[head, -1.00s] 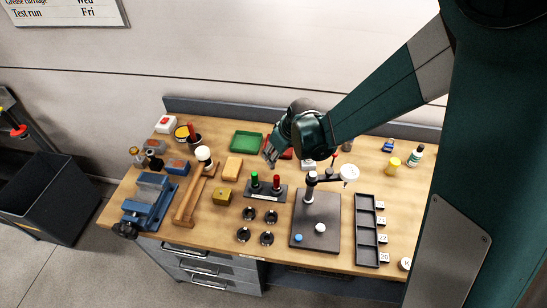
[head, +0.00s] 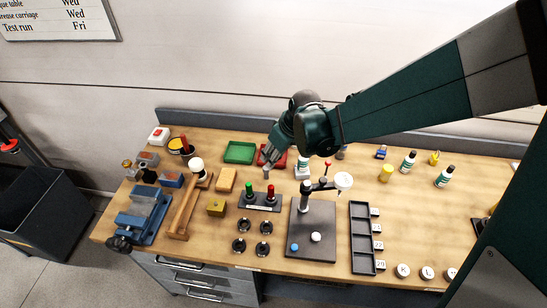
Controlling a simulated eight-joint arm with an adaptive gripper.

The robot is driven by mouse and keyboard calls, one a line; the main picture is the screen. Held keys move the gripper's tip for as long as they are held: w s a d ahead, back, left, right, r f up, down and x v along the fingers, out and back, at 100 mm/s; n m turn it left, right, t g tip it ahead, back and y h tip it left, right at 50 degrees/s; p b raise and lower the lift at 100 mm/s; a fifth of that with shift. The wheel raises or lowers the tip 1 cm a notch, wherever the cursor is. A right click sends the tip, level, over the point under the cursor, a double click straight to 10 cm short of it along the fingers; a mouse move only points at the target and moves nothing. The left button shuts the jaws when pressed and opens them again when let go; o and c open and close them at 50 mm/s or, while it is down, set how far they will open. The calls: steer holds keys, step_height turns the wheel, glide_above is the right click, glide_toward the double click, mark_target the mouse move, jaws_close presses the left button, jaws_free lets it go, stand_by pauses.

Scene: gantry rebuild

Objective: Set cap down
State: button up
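My gripper (head: 267,166) is over the back middle of the bench, between a green tray (head: 228,159) and a red tray (head: 292,161). It points down and is small in this view. I cannot tell whether its fingers are open or shut, or whether they hold a cap. A small blue round piece (head: 294,247) and a white one (head: 316,237) lie on the dark plate of a stand (head: 325,215). I cannot tell whether either is the cap. White-capped bottles (head: 409,161) stand at the back right.
A block with a green and a red knob (head: 261,204) stands in front of my gripper. A blue vise (head: 142,216) and a wooden stand (head: 186,215) are at the left. A black slotted tray (head: 362,238) lies right of the plate. Bare wood shows at the right (head: 430,220).

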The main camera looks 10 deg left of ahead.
steer(key=shift+d+r, duration=0.1)
stand_by(0.8)
steer(key=s+d+r+m+t, duration=0.1)
steer(key=s+d+r+m, duration=0.25)
steer(key=d+r, duration=0.55)
steer(key=s+d+r+m+t+h, duration=0.1)
steer(key=s+d+r+m, duration=0.2)
steer(key=s+d, duration=0.6)
steer(key=s+d+r+m+t+h, duration=0.2)
steer(key=s+d+r+m, duration=0.1)
steer(key=s+d, duration=0.7)
steer(key=d+r, duration=0.1)
steer(key=d, duration=0.2)
steer(key=shift+s+r+m, duration=0.15)
steer(key=shift+m, duration=0.2)
